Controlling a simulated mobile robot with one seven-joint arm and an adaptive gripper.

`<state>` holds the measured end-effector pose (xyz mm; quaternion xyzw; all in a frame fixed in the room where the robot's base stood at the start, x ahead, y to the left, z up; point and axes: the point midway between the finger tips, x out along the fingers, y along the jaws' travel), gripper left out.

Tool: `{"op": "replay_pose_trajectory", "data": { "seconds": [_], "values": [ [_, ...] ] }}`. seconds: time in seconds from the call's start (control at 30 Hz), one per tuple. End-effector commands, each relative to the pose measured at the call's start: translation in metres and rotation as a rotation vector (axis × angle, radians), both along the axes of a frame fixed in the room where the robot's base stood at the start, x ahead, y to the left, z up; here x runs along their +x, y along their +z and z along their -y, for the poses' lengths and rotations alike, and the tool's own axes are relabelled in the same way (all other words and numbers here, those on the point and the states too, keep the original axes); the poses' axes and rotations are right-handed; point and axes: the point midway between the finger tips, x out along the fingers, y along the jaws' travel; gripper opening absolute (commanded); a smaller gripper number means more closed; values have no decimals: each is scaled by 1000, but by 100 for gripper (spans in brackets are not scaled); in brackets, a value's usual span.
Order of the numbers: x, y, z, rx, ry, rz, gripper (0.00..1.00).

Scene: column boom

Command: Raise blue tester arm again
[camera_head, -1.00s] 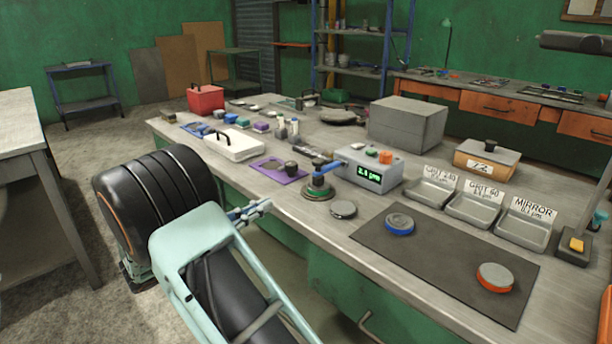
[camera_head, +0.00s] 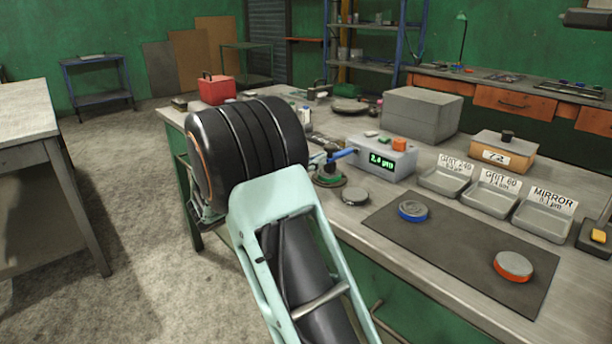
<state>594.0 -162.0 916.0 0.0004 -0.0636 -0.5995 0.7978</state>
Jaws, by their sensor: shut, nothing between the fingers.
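The grey tester box (camera_head: 368,158) stands on the bench with a lit green readout that looks like 2.4 µm. Its blue arm (camera_head: 344,154) reaches left from the box and slopes down over a round green-edged piece (camera_head: 330,181). The arm's left end is crowded by my gripper (camera_head: 328,152), so contact cannot be told. Only a small part of my gripper shows, past the right side of my dark wrist; it looks shut and empty.
A grey disc (camera_head: 355,196) lies right of the tester's round piece. A dark mat (camera_head: 455,250) holds a blue-ringed disc (camera_head: 413,210) and an orange-ringed disc (camera_head: 513,265). Labelled trays (camera_head: 490,199) stand behind it. A red box (camera_head: 216,89) sits at the far left.

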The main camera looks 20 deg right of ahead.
Motion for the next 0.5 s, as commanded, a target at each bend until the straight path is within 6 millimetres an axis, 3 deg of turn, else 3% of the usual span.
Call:
{"op": "replay_pose_trajectory", "data": {
  "seconds": [0.5],
  "values": [
    [0,4,2,6,0,-2,0]
  ]
}}
